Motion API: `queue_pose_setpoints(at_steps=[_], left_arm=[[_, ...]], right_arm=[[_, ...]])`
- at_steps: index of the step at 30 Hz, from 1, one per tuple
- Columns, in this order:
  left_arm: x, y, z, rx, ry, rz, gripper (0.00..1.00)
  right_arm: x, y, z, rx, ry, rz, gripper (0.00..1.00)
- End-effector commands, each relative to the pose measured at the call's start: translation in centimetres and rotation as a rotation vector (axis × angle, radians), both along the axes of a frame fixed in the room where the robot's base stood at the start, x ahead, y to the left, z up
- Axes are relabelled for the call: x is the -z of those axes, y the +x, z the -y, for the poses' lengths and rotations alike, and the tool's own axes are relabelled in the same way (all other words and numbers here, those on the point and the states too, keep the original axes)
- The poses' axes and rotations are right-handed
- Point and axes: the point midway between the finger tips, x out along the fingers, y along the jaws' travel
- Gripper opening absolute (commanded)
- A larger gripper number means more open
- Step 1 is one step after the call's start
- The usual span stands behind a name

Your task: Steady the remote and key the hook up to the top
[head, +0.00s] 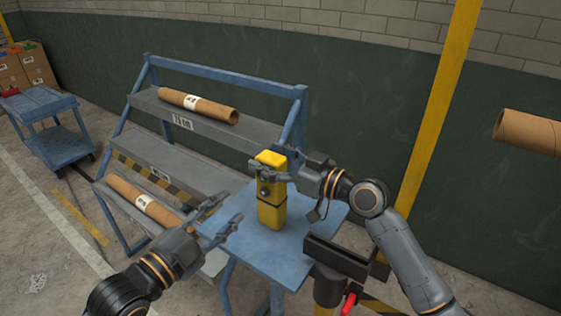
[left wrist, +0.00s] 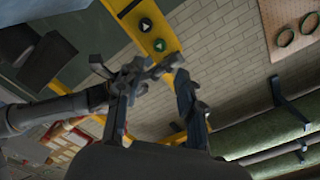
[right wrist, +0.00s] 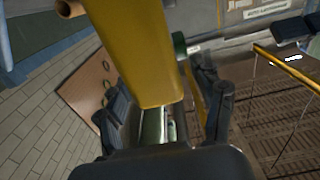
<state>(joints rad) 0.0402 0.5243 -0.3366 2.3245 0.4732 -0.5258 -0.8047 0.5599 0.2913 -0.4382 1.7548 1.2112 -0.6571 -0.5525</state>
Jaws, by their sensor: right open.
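The yellow remote (head: 271,205) is upright over the blue table in the head view; I cannot tell whether it touches the tabletop. Its buttons, with up and down arrows, show on the yellow face (left wrist: 152,30) in the left wrist view. My right gripper (head: 277,174) is open at the remote's upper part, and the yellow body (right wrist: 150,55) fills much of the right wrist view. My left gripper (head: 230,217) is open and empty, lower left of the remote, with its fingers pointing toward it. I cannot make out the hook in any view.
The blue table (head: 285,262) stands beside a stepped rack (head: 195,118) holding cardboard tubes (head: 199,105). A dark clamp-like stand (head: 335,258) is to the table's right. A yellow post (head: 436,120) rises behind my right arm. Another tube (head: 530,132) is at far right.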

Motion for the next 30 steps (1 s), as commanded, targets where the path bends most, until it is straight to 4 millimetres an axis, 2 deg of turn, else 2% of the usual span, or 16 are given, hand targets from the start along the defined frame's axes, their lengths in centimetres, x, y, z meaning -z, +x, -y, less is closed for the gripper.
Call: queue_pose_setpoints(at_steps=[7, 15, 17, 23, 30], left_arm=[[-0.01, 0.0, 0.01, 0.0, 0.0, 0.0, 0.38], [0.0, 0.0, 0.0, 0.0, 0.0, 0.0, 0.38], [0.0, 0.0, 0.0, 0.0, 0.0, 0.0, 0.38], [-0.01, 0.0, 0.01, 0.0, 0.0, 0.0, 0.0], [0.0, 0.0, 0.0, 0.0, 0.0, 0.0, 0.0]], right_arm=[[0.0, 0.03, -0.03, 0.0, -0.001, 0.001, 0.66], [0.01, 0.03, 0.0, 0.0, -0.001, 0.001, 0.11], [0.01, 0.03, 0.0, 0.0, -0.001, 0.001, 0.0], [0.02, 0.02, 0.0, 0.0, 0.0, 0.0, 0.0], [0.03, 0.02, 0.0, 0.0, -0.001, -0.001, 0.0]])
